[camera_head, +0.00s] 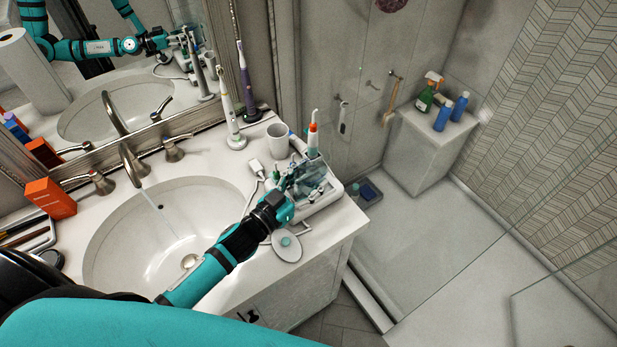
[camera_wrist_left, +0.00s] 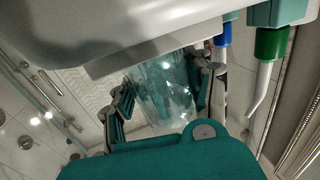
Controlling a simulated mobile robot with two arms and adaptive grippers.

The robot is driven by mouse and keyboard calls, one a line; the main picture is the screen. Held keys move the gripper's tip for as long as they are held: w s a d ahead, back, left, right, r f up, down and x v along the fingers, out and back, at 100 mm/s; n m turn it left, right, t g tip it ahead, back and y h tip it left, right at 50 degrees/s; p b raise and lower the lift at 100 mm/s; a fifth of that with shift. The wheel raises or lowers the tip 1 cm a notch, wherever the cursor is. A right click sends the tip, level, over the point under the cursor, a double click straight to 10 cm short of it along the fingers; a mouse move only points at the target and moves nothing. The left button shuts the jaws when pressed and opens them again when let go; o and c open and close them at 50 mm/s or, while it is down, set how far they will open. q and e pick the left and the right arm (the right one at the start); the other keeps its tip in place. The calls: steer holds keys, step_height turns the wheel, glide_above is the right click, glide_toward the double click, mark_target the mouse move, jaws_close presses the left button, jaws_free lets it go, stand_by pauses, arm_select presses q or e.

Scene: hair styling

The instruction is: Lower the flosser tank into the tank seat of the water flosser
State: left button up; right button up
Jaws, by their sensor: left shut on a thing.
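My left gripper (camera_head: 303,178) is shut on the clear flosser tank (camera_head: 312,168), over the counter's right end. In the left wrist view, the tank (camera_wrist_left: 165,92) is between the fingers of my gripper (camera_wrist_left: 165,95). The water flosser (camera_head: 322,203), a white base with an upright orange-and-white handle (camera_head: 313,138), stands right at the tank. The gripper and tank cover much of it, so the tank seat is hidden and I cannot tell how far the tank is inside it. My right gripper is not in view.
A white oval piece with a teal button (camera_head: 287,246) lies near the counter's front edge. A white cup (camera_head: 278,141) and an electric toothbrush (camera_head: 229,112) stand behind. The sink (camera_head: 160,235) with running water is left. Flosser tips with blue (camera_wrist_left: 223,35) and green rings (camera_wrist_left: 271,44) hang close by.

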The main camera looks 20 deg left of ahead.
arm_select(q)
steer(key=shift+r, duration=0.1)
steer(key=o, duration=1.3)
steer(key=v, duration=1.2)
